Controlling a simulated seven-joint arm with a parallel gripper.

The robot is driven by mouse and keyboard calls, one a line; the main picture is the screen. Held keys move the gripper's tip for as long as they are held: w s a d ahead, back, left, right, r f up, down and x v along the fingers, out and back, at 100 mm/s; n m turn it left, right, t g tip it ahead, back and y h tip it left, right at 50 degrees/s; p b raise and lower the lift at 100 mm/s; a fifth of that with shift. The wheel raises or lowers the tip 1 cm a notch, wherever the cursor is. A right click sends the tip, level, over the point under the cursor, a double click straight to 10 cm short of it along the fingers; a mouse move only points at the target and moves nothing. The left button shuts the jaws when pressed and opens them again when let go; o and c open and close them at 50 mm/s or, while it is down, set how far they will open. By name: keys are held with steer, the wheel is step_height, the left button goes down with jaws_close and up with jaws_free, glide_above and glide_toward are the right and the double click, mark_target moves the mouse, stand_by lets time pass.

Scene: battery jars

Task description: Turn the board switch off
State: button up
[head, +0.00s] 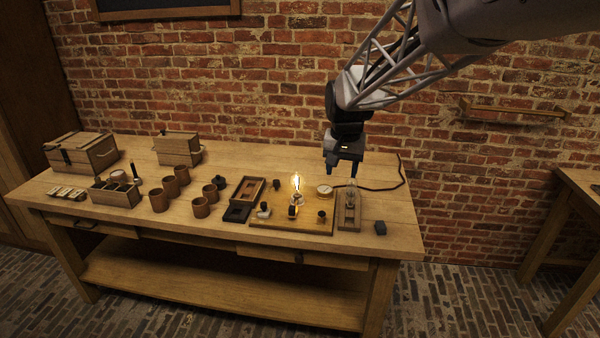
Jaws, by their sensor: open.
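A wooden board (277,226) lies near the front edge of the table, right of its middle. Small fittings sit along the board: a pale and dark piece (264,211) at left, a dark upright piece (292,211) in the middle and a round dark piece (321,216) at right. I cannot tell which is the switch or how its lever lies. My gripper (342,171) points down, open and empty, above the back right of the board, apart from it.
A round dial (324,190) is at the board's back right. A wooden stand with glass (349,211) and a dark block (380,228) are further right. A black cable (385,189) runs behind. Several brown cups (200,207), trays and boxes (80,152) fill the left.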

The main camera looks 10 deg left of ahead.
steer(key=w+a+f, duration=0.8)
steer(key=w+a, duration=0.3)
steer(key=a, duration=0.3)
steer(key=g, duration=0.1)
glide_above(263, 203)
step_height(263, 203, down, 11)
steer(key=shift+r, duration=0.2)
steer(key=shift+d+f, duration=0.1)
steer(key=shift+f, duration=3.8)
steer(key=c, duration=0.9)
